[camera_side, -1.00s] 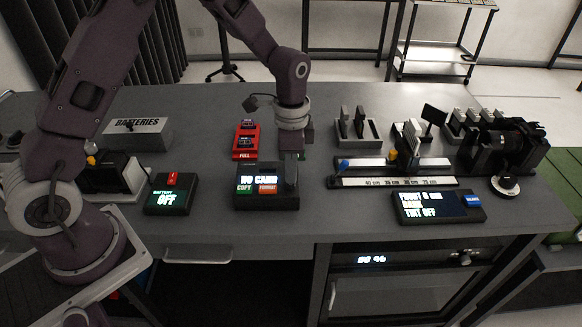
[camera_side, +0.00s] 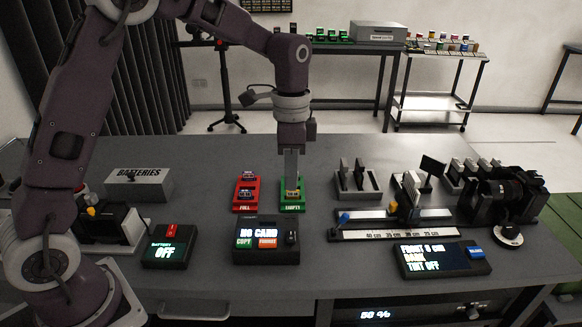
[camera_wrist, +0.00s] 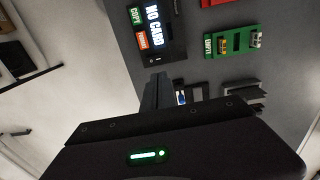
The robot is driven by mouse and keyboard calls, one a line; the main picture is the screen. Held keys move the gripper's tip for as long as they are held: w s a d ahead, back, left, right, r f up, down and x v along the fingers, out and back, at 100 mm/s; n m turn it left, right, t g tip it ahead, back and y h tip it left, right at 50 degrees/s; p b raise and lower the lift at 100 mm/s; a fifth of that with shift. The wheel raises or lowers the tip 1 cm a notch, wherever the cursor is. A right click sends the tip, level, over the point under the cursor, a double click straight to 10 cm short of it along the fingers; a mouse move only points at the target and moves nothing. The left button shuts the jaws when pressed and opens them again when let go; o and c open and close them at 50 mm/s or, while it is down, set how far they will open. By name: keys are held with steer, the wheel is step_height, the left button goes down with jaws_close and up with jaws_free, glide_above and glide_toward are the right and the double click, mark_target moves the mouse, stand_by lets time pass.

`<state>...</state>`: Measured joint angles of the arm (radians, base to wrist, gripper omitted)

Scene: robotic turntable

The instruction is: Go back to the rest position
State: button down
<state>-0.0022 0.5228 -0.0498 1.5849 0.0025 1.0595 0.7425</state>
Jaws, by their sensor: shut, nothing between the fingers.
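My gripper (camera_side: 291,182) is shut and empty. In the side view its fingers point straight down, in front of or over the green EMPTY tray (camera_side: 292,207); I cannot tell the exact height. The wrist view shows the fingers (camera_wrist: 158,92) together, with the card station (camera_wrist: 152,28) reading NO CARD beyond them. The green tray (camera_wrist: 232,42) lies to the right in that view, with small cards in it. In the side view the card station (camera_side: 266,242) stands in front of the tray, with green COPY and red FORMAT buttons.
The red FULL tray (camera_side: 246,192) is left of the green one. A battery box (camera_side: 138,184) and a battery unit reading OFF (camera_side: 168,246) stand further left. A slotted holder (camera_side: 357,182), ruler rail (camera_side: 392,233), display (camera_side: 433,258) and camera (camera_side: 503,196) stand at right.

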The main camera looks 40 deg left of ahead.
step_height(320, 180, up, 2)
steer(key=shift+w+a+r, duration=0.1)
steer(key=shift+w+a, duration=0.05)
